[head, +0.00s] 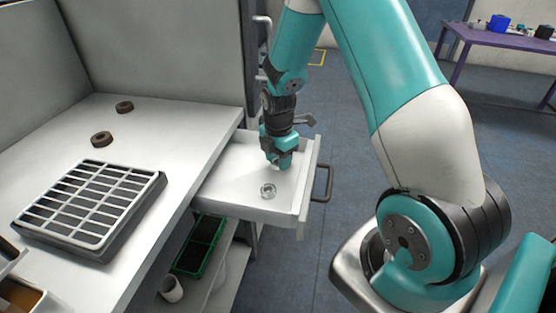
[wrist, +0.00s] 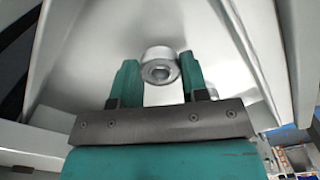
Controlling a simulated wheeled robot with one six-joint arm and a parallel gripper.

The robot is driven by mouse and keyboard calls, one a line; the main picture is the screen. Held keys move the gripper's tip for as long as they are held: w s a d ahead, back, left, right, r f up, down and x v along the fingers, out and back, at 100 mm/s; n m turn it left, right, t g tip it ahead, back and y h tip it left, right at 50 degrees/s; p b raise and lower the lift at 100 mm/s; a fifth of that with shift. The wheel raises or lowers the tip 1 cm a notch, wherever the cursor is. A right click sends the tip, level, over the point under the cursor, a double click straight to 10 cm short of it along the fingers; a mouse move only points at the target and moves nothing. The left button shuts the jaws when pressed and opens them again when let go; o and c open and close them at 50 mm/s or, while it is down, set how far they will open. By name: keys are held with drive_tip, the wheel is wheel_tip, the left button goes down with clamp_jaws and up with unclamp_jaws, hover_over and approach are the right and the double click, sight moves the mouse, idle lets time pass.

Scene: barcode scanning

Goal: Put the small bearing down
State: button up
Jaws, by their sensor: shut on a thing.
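The small bearing, a short silvery ring with a dark hole, shows in the wrist view (wrist: 160,66) between my two fingertips. My gripper (head: 278,166) is shut on it, low over the open white drawer (head: 234,192); it also shows in the wrist view (wrist: 158,78). In the head view the held bearing is mostly hidden by the fingers. I cannot tell if it touches the drawer floor. Another shiny ring (head: 268,190) lies flat in the drawer, just in front of my gripper.
The drawer's dark handle (head: 321,183) is at its right. On the worktop (head: 165,130) are two dark rings, one nearer (head: 102,139) and one farther (head: 124,107), and a slotted tray (head: 90,205). A green crate (head: 200,243) sits below. The drawer's left part is clear.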

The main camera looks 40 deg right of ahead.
drive_tip(key=shift+f, duration=0.3)
drive_tip(key=shift+f, duration=0.1)
drive_tip(key=o, duration=0.9)
wheel_tip(320, 180, up, 12)
drive_tip(key=s+a+r+m+y, duration=0.1)
drive_tip(key=s+a+r+m, duration=0.25)
drive_tip(key=a, duration=0.35)
drive_tip(key=s+a+r+m+y, duration=0.1)
drive_tip(key=s+a+r+m, duration=0.1)
drive_tip(key=s+a+r, duration=0.4)
drive_tip(key=s+a+m, duration=0.2)
drive_tip(key=s+a, duration=0.1)
drive_tip(key=s, duration=0.1)
drive_tip(key=s+a+r+m+y, duration=0.1)
drive_tip(key=s+a+m, duration=0.1)
drive_tip(key=s+a, duration=0.1)
drive_tip(key=s+a+r+m+y, duration=0.1)
drive_tip(key=s+a+m, duration=0.1)
drive_tip(key=s+a, duration=0.2)
drive_tip(key=shift+s+r, duration=0.2)
drive_tip(key=shift+s, duration=0.55)
